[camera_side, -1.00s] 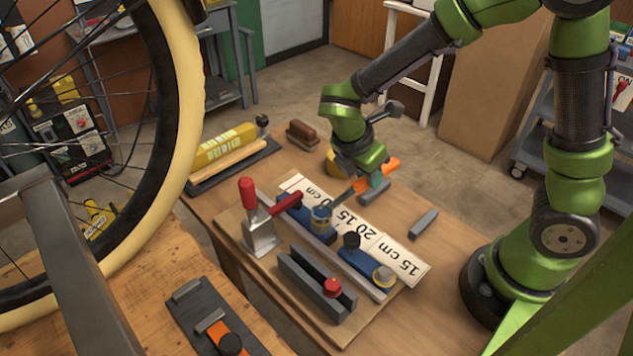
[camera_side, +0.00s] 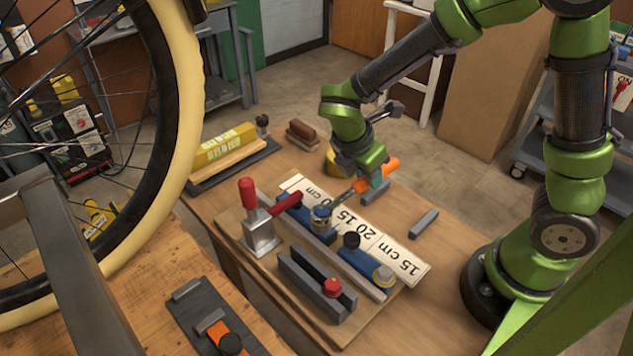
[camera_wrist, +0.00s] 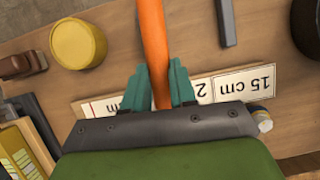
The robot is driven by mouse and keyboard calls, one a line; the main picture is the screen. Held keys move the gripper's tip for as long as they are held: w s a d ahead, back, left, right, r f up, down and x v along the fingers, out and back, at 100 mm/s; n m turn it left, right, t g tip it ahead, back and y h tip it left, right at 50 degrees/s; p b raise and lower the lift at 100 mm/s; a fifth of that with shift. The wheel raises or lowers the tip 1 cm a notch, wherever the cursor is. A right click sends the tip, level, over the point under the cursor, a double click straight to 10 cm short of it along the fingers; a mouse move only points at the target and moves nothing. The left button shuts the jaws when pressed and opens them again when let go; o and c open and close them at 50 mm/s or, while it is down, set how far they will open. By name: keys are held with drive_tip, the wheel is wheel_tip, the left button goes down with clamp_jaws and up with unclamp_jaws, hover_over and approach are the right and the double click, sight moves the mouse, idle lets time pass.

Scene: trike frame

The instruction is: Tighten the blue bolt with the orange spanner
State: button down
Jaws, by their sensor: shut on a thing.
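The orange spanner (camera_side: 378,174) is held in my gripper (camera_side: 366,186), whose jaws are shut on its handle. In the side view its grey head end reaches down and left to a blue bolt (camera_side: 321,214) on the fixture; I cannot tell whether the head is fully seated around it. In the wrist view the orange handle (camera_wrist: 155,50) runs between the teal fingers of my gripper (camera_wrist: 160,88). The bolt and the spanner's head are hidden there behind my gripper body.
A red-handled toggle clamp (camera_side: 259,222) stands left of the bolt. A ruler strip (camera_side: 400,256) lies behind the fixture. A grey block with a red knob (camera_side: 331,287) is in front. A yellow round piece (camera_wrist: 78,43) and a grey bar (camera_side: 423,223) lie nearby. Bare tabletop is at right.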

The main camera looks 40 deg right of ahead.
drive_tip(key=shift+s+a+m+g, duration=0.2)
drive_tip(key=shift+s+m+g, duration=0.2)
drive_tip(key=shift+s+m, duration=0.7)
idle(0.6)
drive_tip(key=shift+s+a+m+g+y, duration=0.15)
drive_tip(key=shift+s+a+m+g, duration=0.05)
drive_tip(key=shift+s+m, duration=0.3)
drive_tip(key=shift+s+a+m+g+y, duration=0.15)
drive_tip(key=shift+s+m+g, duration=0.05)
drive_tip(key=shift+s+m, duration=0.3)
idle(0.6)
drive_tip(key=shift+s+a+m+g+y, duration=0.15)
drive_tip(key=shift+s+a+m+g, duration=0.1)
drive_tip(key=shift+s+a+m, duration=0.4)
drive_tip(key=shift+s+a+m+g+y, duration=0.15)
drive_tip(key=shift+s+a+m+g, duration=0.15)
drive_tip(key=shift+s+m, duration=0.5)
idle(0.7)
drive_tip(key=shift+w+d+n+t, duration=0.25)
drive_tip(key=shift+w+d+n, duration=0.15)
drive_tip(key=shift+w+n, duration=0.25)
drive_tip(key=shift+w+d+n+t, duration=0.2)
drive_tip(key=shift+w+d+n, duration=0.15)
drive_tip(key=shift+w+n, duration=0.25)
idle(1.0)
drive_tip(key=c, duration=1.7)
unclamp_jaws()
clamp_jaws()
